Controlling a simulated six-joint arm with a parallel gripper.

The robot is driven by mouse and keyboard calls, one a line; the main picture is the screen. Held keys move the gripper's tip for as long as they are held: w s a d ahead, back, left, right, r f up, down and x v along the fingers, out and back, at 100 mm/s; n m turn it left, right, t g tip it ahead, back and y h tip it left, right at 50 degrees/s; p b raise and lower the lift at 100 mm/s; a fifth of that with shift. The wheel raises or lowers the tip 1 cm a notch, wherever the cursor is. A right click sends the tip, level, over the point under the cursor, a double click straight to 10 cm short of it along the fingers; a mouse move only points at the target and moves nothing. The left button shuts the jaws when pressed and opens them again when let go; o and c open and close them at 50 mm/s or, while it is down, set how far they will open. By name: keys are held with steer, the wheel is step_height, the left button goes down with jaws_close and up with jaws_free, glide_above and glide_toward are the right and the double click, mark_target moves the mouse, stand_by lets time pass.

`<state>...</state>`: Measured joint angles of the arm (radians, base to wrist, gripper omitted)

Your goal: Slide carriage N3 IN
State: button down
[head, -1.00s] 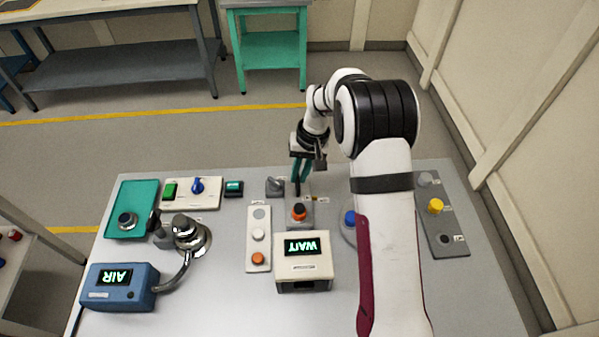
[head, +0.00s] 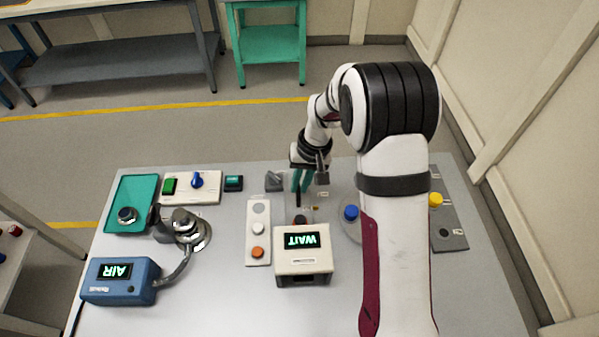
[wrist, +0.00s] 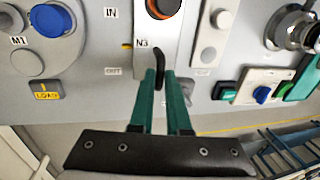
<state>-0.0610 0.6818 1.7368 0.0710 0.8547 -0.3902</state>
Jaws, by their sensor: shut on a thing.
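In the head view, my gripper (head: 300,190) is at the far side of the panel, and the knob (head: 300,220) is partly hidden behind the WAIT box (head: 303,262).
A strip of round buttons (head: 258,230) stands left of the carriage. A blue button (head: 351,213) is to its right, also seen by the M1 label in the wrist view. A small grey block (head: 273,181) sits close left of my fingers. My arm hides part of the right side.

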steer(key=c, duration=0.9)
jaws_free()
steer(key=d+r, duration=0.1)
steer(key=r, duration=0.4)
steer(key=d+r, duration=0.1)
steer(key=r, duration=0.4)
steer(key=d+r, duration=0.1)
steer(key=r, duration=0.4)
steer(key=shift+r, duration=0.3)
steer(key=shift+w, duration=0.1)
